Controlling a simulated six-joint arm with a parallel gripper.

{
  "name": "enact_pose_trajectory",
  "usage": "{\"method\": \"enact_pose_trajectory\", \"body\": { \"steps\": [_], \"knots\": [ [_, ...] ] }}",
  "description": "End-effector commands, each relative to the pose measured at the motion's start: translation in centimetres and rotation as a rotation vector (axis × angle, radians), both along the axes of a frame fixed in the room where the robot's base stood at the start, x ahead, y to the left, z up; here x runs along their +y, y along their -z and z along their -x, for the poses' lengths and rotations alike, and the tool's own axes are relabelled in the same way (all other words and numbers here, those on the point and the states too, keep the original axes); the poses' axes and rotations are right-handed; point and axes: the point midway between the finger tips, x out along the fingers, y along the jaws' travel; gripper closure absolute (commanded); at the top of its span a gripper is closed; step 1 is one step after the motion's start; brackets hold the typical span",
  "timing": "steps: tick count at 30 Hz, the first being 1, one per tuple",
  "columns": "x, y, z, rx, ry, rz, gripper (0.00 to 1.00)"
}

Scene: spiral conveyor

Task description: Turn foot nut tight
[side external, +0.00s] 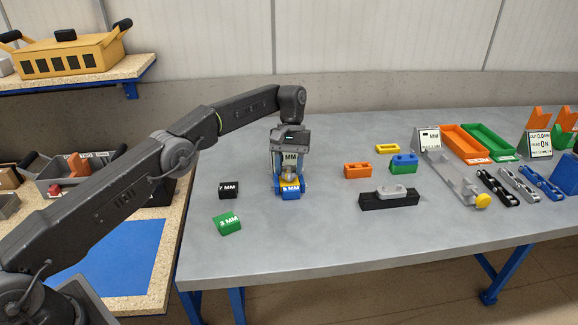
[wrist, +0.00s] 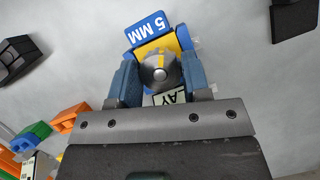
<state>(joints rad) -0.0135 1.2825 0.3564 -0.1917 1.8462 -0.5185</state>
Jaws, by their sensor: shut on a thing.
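The foot nut (wrist: 160,73) is a round grey metal piece with a yellow stripe across its top, seen from above in the wrist view. It sits over a blue and yellow block (wrist: 148,26) labelled 5 MM, which also shows in the side view (side external: 291,188) flat on the grey table. My gripper (wrist: 160,80) points down with its two blue fingers on opposite sides of the nut, shut on it. In the side view my gripper (side external: 290,170) is low over the block. The nut's underside and thread are hidden.
A black 7 MM block (side external: 228,190) and a green 3 MM block (side external: 228,224) lie left of my gripper. To the right are an orange block (side external: 357,171), a black fixture (side external: 390,201) and a grey bracket (side external: 455,180). The table front (side external: 300,240) is clear.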

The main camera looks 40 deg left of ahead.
Motion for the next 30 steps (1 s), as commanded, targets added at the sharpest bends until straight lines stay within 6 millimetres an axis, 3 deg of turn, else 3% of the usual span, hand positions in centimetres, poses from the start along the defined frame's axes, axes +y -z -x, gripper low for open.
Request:
{"method": "enact_pose_trajectory", "body": {
  "steps": [20,21,28,30],
  "knots": [
    [0.04,-0.02,0.04,0.002,0.039,-0.002,0.8],
    [0.04,-0.02,0.04,0.002,0.039,-0.002,0.54],
    [0.01,0.0,0.02,0.002,0.038,-0.001,0.32],
    [0.0,0.0,0.01,0.001,0.038,-0.001,0.31]
  ]
}}
